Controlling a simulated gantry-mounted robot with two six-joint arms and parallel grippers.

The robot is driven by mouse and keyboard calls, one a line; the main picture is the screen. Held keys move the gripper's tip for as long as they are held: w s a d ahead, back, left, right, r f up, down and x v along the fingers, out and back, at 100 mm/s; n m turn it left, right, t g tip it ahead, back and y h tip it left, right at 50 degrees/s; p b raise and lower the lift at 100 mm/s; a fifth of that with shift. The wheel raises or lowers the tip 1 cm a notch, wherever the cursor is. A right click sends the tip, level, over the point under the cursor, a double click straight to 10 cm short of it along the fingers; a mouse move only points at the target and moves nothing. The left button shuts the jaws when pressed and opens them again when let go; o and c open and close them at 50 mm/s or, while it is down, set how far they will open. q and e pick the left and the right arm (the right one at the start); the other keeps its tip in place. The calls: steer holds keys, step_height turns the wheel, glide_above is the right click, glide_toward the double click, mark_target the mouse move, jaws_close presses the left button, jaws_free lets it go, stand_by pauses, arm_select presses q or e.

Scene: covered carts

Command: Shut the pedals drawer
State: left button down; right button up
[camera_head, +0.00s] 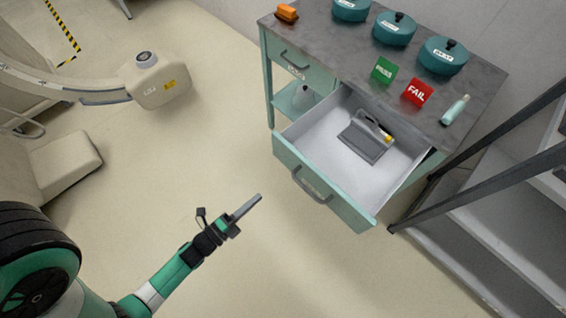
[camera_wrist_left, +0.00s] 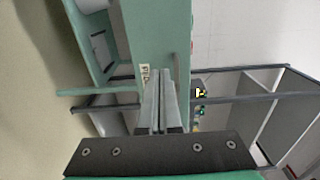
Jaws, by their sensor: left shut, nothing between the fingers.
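The open drawer (camera_head: 282,148) is pulled far out of the teal cart, with a white inside and a teal front. Its dark bar handle (camera_head: 312,184) is on the front face. A grey object with a raised handle and a yellow spot (camera_head: 367,137) lies inside; I read no label on this drawer. My left gripper (camera_head: 259,197) is shut and empty, apart from the drawer, in front and to the left of the handle. In the left wrist view its shut fingers (camera_wrist_left: 161,98) point toward a teal panel (camera_wrist_left: 163,35) with a small label. My right gripper is not in view.
The cart top (camera_head: 345,50) holds teal lidded pots (camera_head: 443,56), a green card (camera_head: 384,70), a red FAIL card (camera_head: 417,92), a bottle (camera_head: 455,110) and an orange item (camera_head: 287,13). A closed drawer (camera_head: 298,66) is at left. Dark rails (camera_head: 480,150) stand right. The front floor is clear.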

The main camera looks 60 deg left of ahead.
mark_target(295, 166)
arm_select(q)
steer(key=w+b, duration=0.1)
steer(key=w, duration=0.3)
steer(key=w+a+b, duration=0.1)
steer(key=w, duration=0.4)
steer(key=w+a+b, duration=0.1)
steer(key=w, duration=0.3)
steer(key=shift+w+a+b, duration=0.1)
steer(key=shift+w+b, duration=0.1)
steer(key=shift+b, duration=0.2)
steer(key=shift+w+a, duration=0.1)
steer(key=shift+w, duration=0.3)
steer(key=shift+w, duration=0.1)
